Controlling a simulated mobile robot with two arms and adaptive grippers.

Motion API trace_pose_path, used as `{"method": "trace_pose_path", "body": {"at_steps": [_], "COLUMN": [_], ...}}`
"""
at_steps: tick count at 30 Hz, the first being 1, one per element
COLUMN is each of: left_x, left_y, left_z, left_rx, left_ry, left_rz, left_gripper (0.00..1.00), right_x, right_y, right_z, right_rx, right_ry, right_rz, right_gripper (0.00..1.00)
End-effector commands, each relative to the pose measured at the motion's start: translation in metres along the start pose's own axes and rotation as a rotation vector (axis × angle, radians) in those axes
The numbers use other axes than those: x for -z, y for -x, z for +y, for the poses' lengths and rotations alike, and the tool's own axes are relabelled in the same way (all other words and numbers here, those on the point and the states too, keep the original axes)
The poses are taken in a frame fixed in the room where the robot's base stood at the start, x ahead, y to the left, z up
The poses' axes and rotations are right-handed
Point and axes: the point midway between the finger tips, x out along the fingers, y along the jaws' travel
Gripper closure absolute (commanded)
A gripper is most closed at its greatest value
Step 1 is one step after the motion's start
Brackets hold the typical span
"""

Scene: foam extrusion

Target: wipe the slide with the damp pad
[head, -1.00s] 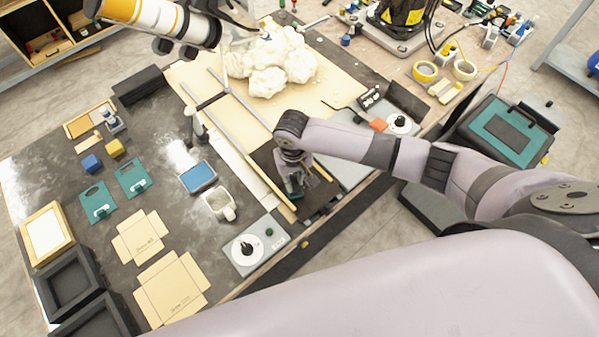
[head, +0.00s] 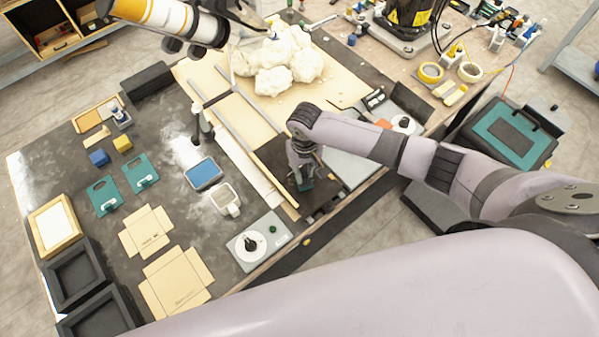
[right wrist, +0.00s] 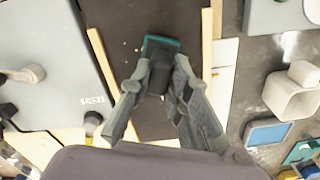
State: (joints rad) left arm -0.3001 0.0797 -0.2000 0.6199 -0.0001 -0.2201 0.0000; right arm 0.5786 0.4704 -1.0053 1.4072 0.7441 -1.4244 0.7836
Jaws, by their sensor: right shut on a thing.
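The slide (head: 277,152) is a dark flat strip edged by pale wooden rails. It also shows in the right wrist view (right wrist: 190,28), with small pale specks on it. My right gripper (head: 302,180) is over the lower part of the slide. In the right wrist view its fingers (right wrist: 160,78) are closed around the dark grip of a teal-edged pad (right wrist: 162,40). The pad lies at or just above the slide; its underside and any contact are hidden. My left gripper is not in view.
A blue-topped tray (head: 203,174) and a pale cup-like holder (head: 226,200) stand left of the slide. A grey dial plate (head: 257,240) lies near the front edge. Lumpy white foam (head: 275,70) sits behind. A white-and-orange machine arm (head: 165,18) hangs above the back left.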

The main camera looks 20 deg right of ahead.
Motion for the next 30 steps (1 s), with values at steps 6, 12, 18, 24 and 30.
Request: {"method": "trace_pose_path", "body": {"at_steps": [6,12,18,24,30], "left_x": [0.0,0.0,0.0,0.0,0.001], "left_y": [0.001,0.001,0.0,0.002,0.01], "left_z": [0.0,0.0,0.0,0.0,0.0], "left_rx": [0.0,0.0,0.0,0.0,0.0], "left_ry": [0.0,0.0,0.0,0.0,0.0], "left_rz": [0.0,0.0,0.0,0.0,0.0], "left_gripper": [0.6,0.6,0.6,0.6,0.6], "right_x": [0.007,0.009,0.015,0.018,0.018], "right_y": [-0.001,-0.002,-0.004,-0.004,-0.002], "right_z": [0.017,0.023,0.038,0.047,0.049], "right_rx": [-0.001,-0.001,-0.003,-0.006,-0.01], "right_ry": [-0.001,-0.002,-0.003,-0.003,-0.004], "right_rz": [0.001,0.001,-0.001,0.0,0.0], "right_gripper": [1.0,1.0,1.0,1.0,1.0]}}
